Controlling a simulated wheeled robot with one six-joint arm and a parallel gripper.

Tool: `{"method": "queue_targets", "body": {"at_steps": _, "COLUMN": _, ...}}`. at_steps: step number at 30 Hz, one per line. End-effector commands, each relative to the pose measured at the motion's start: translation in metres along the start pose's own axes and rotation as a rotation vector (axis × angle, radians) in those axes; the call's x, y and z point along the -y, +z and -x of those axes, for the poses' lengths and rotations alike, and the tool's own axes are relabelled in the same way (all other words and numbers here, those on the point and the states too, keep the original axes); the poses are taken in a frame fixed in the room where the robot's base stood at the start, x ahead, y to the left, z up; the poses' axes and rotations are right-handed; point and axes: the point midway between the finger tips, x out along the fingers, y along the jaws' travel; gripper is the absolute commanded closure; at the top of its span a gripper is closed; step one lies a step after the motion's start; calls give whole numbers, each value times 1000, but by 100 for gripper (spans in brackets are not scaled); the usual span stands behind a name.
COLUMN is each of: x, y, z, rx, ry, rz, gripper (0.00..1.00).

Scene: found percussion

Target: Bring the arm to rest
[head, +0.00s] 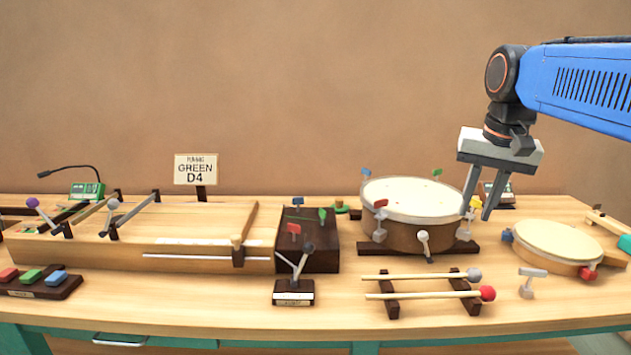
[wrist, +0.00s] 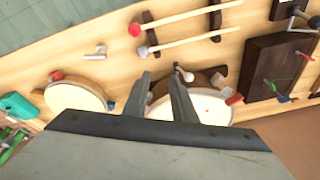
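My gripper (head: 477,205) hangs from the blue arm at the right of the head view, pointing down. Its two grey fingers stand apart with nothing between them. In the head view the fingers overlap the right edge of the large drum (head: 408,200); I cannot tell their exact height above the table. In the wrist view the fingers (wrist: 165,95) show in front of the large drum (wrist: 195,108), with a gap between them.
Two mallets (head: 425,295) lie on a dark rack in front of the drum. A smaller drum (head: 550,243) sits to the right. A wooden box instrument (head: 200,255) fills the left. A sign (head: 196,169) stands behind it. The air above the table is mostly clear.

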Motion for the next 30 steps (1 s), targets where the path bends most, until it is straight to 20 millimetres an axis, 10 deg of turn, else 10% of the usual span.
{"method": "queue_targets", "body": {"at_steps": 18, "x": -53, "y": 192, "z": -141, "rx": -135, "ry": -47, "rz": 350, "gripper": 76}}
{"method": "queue_targets", "body": {"at_steps": 30, "x": -64, "y": 224, "z": -173, "rx": -161, "ry": -52, "rz": 414, "gripper": 76}}
